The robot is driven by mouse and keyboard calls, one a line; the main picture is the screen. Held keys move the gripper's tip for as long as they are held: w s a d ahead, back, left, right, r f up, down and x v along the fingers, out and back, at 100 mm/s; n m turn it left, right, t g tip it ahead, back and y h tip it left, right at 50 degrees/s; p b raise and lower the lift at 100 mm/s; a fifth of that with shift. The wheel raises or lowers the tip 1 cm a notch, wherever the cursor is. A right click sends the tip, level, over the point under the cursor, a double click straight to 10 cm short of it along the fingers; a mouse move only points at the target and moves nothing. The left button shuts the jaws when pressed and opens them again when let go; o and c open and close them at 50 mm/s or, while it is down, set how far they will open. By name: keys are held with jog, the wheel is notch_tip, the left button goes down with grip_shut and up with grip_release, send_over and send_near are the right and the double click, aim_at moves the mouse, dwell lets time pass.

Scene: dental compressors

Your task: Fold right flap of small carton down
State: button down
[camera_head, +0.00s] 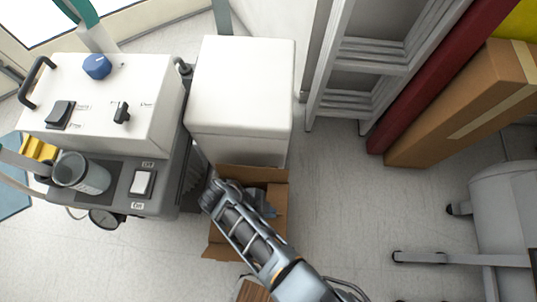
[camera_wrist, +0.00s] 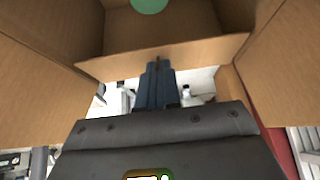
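The small carton (camera_head: 279,203) stands open on the floor in the head view, below the white box. One flap (camera_head: 252,173) stands up at its far side, and another (camera_head: 219,243) spreads out at its near left. My gripper (camera_head: 262,207) is at the carton's opening, partly hidden by my arm. In the wrist view its two dark fingers (camera_wrist: 157,66) are together, with their tips over the edge of a cardboard panel (camera_wrist: 110,66). I cannot tell whether they touch it. Cardboard flaps also show at left (camera_wrist: 38,90) and right (camera_wrist: 285,75). Which is the right flap is unclear.
A white box (camera_head: 240,85) stands directly behind the carton. A compressor unit (camera_head: 110,110) is close on the left. A ladder (camera_head: 370,60) and a long brown box (camera_head: 465,105) lean at the upper right. Floor (camera_head: 340,190) is clear right of the carton.

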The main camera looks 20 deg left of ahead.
jog(key=shift+s, duration=0.1)
jog(key=c, duration=1.3)
grip_release()
jog(key=shift+p+v, duration=1.25)
jog(key=shift+v, duration=2.55)
